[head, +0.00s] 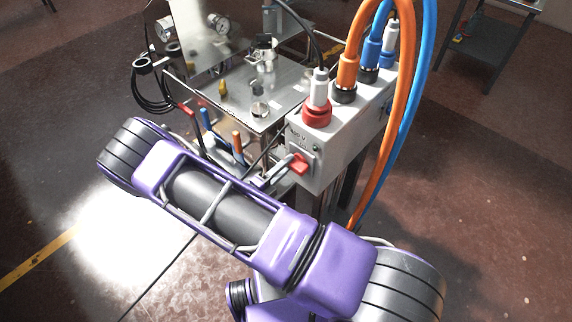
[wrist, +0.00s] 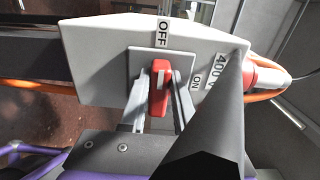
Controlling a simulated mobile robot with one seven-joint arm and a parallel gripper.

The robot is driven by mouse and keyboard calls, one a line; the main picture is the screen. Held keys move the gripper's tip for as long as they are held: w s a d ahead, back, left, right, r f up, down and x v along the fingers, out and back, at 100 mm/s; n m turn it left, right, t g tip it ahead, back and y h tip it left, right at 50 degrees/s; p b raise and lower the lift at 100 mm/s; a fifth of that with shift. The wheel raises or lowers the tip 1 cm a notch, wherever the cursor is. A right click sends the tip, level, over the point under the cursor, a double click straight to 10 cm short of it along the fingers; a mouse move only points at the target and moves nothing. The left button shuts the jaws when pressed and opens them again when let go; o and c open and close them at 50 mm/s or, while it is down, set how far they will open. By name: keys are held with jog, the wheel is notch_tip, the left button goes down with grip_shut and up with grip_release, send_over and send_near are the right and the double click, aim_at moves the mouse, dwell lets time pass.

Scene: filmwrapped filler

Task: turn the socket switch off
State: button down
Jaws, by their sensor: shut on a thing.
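The socket switch is a red handle (head: 298,164) on the front of a grey socket box (head: 308,143). In the wrist view the red handle (wrist: 158,95) sits on a square plate, between my gripper's two fingers (wrist: 159,94). My gripper (head: 283,172) is shut on it. The handle's long side lines up with the OFF label (wrist: 163,32), and a white mark shows at its end nearest OFF. The ON label (wrist: 197,82) is to the right of the plate. My dark wrist part hides the lower right of the wrist view.
A red plug (head: 317,110) and orange and blue connectors stand on top of the box. Orange (head: 401,120) and blue hoses hang on its right. A metal machine top (head: 236,85) with gauges and small handles is to the left. Open floor lies around.

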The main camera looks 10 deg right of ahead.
jog(key=c, duration=0.6)
grip_release()
jog(key=shift+c, duration=0.2)
jog(key=v, duration=1.7)
jog(key=shift+s+a, duration=0.15)
